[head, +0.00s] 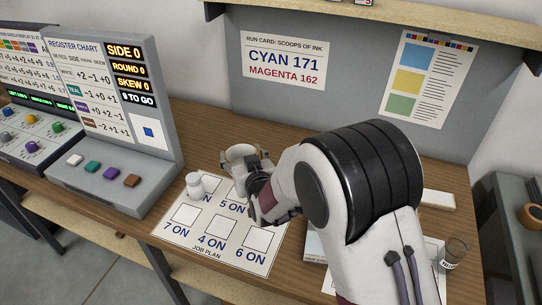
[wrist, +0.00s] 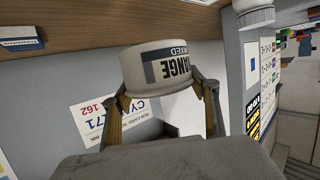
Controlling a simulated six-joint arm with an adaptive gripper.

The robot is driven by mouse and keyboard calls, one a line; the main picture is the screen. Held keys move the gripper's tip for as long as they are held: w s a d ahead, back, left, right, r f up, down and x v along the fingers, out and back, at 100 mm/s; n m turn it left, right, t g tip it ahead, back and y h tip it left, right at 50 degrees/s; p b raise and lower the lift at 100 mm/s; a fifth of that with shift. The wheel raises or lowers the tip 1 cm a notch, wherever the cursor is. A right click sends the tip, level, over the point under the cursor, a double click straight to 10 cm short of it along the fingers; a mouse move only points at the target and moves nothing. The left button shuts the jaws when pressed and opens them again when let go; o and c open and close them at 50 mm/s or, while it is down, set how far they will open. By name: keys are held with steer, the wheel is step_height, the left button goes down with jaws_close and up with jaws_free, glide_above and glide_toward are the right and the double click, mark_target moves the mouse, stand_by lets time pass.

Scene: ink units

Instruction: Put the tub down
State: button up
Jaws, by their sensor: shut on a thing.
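My gripper (head: 252,172) is shut on a pale tub (head: 240,153), over the far side of the white job plan sheet (head: 262,262). The wrist view shows the tub (wrist: 160,68) between the two fingers (wrist: 165,95), with a label that appears upside down and partly reads "ANGE" and "XED". I cannot tell whether the tub's base touches the sheet. A small white jar (head: 194,186) stands upright on the sheet, left of the tub and apart from it. Part of the sheet is hidden behind my gripper and arm.
The register chart console (head: 125,150) with coloured buttons stands left of the sheet. The run card (head: 283,60) reads cyan 171, magenta 162 on the back panel. The sheet's near squares, marked 7, 4 and 6, look bare.

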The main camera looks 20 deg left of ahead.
steer(key=w+m+h, duration=0.1)
steer(key=w, duration=0.2)
steer(key=w+r+m+t+h, duration=0.1)
steer(key=w, duration=0.2)
steer(key=w+m+t+h, duration=0.1)
steer(key=w+h, duration=0.1)
steer(key=w, duration=0.1)
steer(key=shift+w+r+m, duration=0.25)
steer(key=shift+m, duration=0.05)
steer(key=shift+c, duration=0.2)
steer(key=w+d+r+m+t+h, duration=0.1)
steer(key=w+d+m+h, duration=0.1)
steer(key=w, duration=0.4)
steer(key=shift+w+d+m+h, duration=0.25)
steer(key=shift+d+m+h, duration=0.15)
steer(key=shift+m+h, duration=0.6)
steer(key=shift+n, duration=0.3)
steer(key=shift+f, duration=3.05)
steer(key=shift+f, duration=1.85)
steer(key=shift+f, duration=0.2)
